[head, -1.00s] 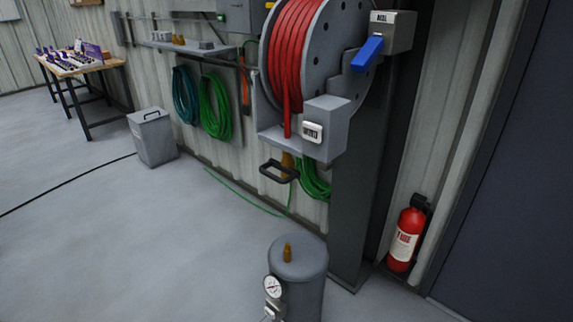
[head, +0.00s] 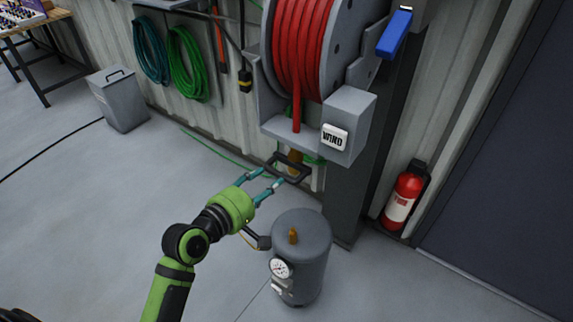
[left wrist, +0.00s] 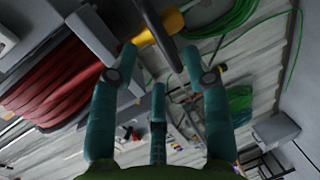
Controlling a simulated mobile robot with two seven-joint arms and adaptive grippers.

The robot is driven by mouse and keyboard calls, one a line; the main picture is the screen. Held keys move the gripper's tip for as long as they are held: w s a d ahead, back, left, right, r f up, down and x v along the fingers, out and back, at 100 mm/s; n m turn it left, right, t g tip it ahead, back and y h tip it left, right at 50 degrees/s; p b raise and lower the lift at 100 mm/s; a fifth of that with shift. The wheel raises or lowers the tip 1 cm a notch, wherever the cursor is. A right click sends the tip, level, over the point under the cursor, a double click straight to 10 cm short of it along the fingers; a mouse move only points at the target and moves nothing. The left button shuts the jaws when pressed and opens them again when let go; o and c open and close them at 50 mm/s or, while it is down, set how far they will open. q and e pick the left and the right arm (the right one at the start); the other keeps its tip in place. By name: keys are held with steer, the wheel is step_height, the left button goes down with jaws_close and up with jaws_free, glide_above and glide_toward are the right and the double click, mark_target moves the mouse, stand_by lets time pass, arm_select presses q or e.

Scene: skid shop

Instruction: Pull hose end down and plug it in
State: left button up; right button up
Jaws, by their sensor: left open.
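The hose end has a black loop handle (head: 292,176) and a brass fitting (head: 295,157). It hangs below the red hose (head: 297,60) on its reel. My left gripper (head: 272,176) is open, with its teal fingertips at the near side of the handle. In the left wrist view, the dark handle bar (left wrist: 158,28) crosses between the open fingertips (left wrist: 161,54), with the yellow-brown fitting (left wrist: 170,25) beside it. I cannot tell whether they touch. A grey tank (head: 312,250) stands below with an upright brass plug (head: 293,236) on top. My right gripper is out of view.
The reel housing carries a box with a WIND button (head: 334,137) and a blue lever (head: 395,33). A dark post stands behind the tank. A gauge (head: 280,268) is on the tank. A fire extinguisher (head: 403,198) is at the right. The floor at left is mostly clear.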

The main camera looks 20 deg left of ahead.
mark_target(279, 176)
arm_select(q)
steer(key=p+x, duration=0.1)
steer(key=x, duration=0.5)
steer(key=shift+w+d, duration=0.1)
jaws_close()
steer(key=shift+f, duration=0.2)
